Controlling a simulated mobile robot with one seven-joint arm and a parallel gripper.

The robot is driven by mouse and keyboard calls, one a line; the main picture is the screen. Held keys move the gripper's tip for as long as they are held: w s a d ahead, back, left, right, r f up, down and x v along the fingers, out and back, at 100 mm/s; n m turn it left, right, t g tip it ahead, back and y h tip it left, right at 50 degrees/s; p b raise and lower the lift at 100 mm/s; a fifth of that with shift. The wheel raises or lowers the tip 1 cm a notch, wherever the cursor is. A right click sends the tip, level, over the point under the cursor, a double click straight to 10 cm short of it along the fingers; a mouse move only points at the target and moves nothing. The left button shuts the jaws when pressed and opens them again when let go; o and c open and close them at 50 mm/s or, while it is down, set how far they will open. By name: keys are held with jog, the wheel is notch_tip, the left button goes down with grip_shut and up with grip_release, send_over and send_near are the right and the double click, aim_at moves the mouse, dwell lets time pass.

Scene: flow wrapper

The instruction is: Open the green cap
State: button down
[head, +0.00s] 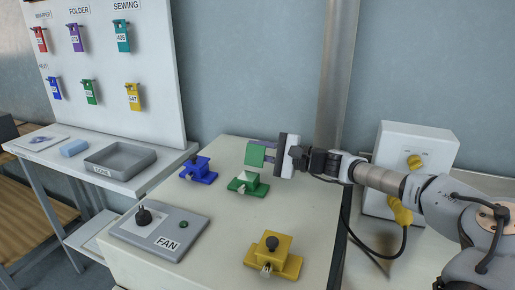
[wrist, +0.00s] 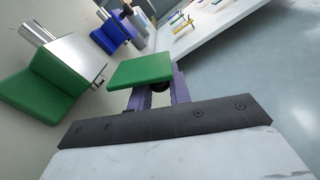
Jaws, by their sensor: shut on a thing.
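The green cap (head: 255,155) is a flat green plate held above its green base (head: 243,187), on the pale machine top. The cap stands tilted and looks apart from the base. My gripper (head: 268,153) reaches in from the right, with its purple fingers shut on the cap. In the wrist view the cap (wrist: 140,71) sits at the ends of the purple fingers. The green base (wrist: 42,85), with a bare silver block on it, shows to its left with a gap between. The fingers' contact with the cap is partly hidden.
A blue capped unit (head: 199,168) stands left of the green base, and a yellow one (head: 273,258) nearer the front. A grey FAN panel (head: 160,228) with a black knob lies front left. A white box (head: 418,145) with yellow fittings stands right, beside my arm.

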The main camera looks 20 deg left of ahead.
jog(key=shift+w+f+m, duration=0.15)
jog(key=shift+f+m, duration=0.05)
jog(key=shift+m, duration=0.4)
